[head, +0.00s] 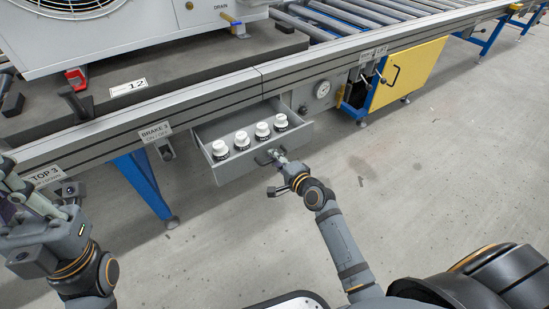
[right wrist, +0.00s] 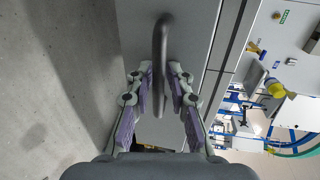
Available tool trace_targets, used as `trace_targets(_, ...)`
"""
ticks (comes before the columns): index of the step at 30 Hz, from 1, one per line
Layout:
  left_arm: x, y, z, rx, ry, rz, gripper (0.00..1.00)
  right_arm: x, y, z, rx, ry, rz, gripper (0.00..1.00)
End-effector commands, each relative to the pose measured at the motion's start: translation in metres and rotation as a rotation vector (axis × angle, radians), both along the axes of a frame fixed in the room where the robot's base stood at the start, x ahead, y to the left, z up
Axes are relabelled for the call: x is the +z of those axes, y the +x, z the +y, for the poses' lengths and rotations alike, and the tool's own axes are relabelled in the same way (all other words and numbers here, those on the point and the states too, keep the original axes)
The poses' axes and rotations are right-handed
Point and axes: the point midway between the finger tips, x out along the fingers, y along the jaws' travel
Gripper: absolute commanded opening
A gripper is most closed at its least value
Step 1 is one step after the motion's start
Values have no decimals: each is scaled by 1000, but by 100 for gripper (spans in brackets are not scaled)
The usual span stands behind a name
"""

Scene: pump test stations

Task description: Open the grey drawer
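The grey drawer (head: 232,165) under the conveyor stands pulled out, with its inside showing. Several white-capped dark jars (head: 252,136) stand in a row in it. Its dark bar handle (head: 264,157) is on the front panel; the handle (right wrist: 162,45) also shows in the right wrist view. My right gripper (head: 280,158) is at this handle.
The conveyor rail (head: 200,106) runs above the drawer, with a brake label (head: 156,132) and a blue leg (head: 143,184) to the left. The concrete floor (head: 440,170) in front is clear.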

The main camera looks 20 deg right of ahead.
Motion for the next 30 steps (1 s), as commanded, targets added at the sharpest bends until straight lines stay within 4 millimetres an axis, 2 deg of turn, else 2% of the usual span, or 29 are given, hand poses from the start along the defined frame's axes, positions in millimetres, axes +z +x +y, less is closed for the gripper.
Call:
trace_targets(5, 1, 0, 0, 0, -1, -3, 0, 0, -1, 0, 0, 0, 1, 19)
trace_targets(8, 1, 0, 0, 0, -1, -3, 0, 1, -9, -3, 0, -2, 1, 19)
trace_targets(18, 0, 0, 0, 0, -1, -2, 0, 16, -83, -23, 3, -6, 4, 19)
trace_targets(21, 0, 0, 0, 0, -1, -2, 0, 20, -99, -28, 3, -5, 4, 19)
trace_targets(25, 0, 0, 0, 0, -1, -2, 0, 23, -111, -31, 2, -3, 1, 19)
trace_targets(30, 0, 0, 0, 0, 0, -2, 0, 25, -114, -32, 1, 0, 0, 19)
